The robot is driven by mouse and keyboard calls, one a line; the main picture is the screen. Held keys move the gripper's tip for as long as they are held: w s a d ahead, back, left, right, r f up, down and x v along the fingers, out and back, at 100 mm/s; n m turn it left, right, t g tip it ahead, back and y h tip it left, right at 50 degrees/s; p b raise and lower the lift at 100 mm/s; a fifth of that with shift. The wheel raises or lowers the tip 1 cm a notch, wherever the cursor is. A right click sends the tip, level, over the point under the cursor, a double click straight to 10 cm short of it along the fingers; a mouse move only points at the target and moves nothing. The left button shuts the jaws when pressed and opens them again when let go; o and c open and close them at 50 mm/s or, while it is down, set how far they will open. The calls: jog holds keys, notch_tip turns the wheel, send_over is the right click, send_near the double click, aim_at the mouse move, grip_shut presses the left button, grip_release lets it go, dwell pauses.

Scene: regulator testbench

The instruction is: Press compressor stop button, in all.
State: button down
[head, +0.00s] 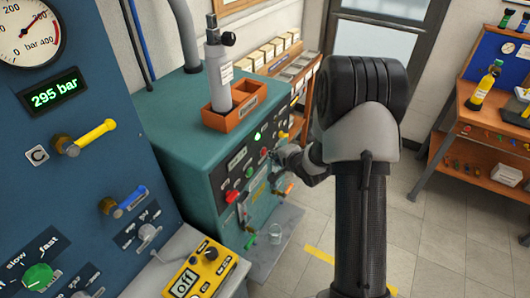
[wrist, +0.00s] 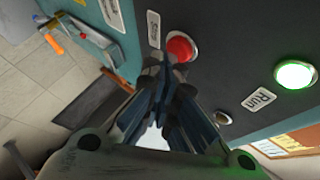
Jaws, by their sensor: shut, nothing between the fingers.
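The compressor is a teal cabinet (head: 160,125) in the head view, with a dark control panel on its front. The red stop button (wrist: 180,48) is in the wrist view beside a label reading Stop (wrist: 153,28). It also shows small in the head view (head: 264,151), under the lit green light. My gripper (wrist: 165,68) is shut and empty, its fingertips at the button's lower edge. They overlap the button in the picture; I cannot tell whether they touch it. In the head view, my gripper (head: 280,155) is in front of the panel, partly hidden by my arm.
A lit green light (wrist: 295,75) with a Run label is to the right of the button. Another red knob (head: 231,196) and several coloured valve handles are lower on the panel. A grey cylinder (head: 218,75) stands in an orange tray on top. Floor is open at the right.

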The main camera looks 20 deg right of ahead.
jog(key=shift+w+a, duration=0.35)
jog(key=shift+w, duration=0.05)
dwell(0.7)
dwell(0.3)
jog(key=shift+s+d+p, duration=0.45)
jog(key=shift+s+d, duration=0.1)
jog(key=shift+s, duration=0.15)
jog(key=s+d, duration=0.1)
jog(key=s, duration=0.1)
jog(key=s+d+p, duration=0.1)
jog(key=s+d, duration=0.1)
dwell(0.3)
jog(key=shift+r, duration=0.1)
dwell(0.6)
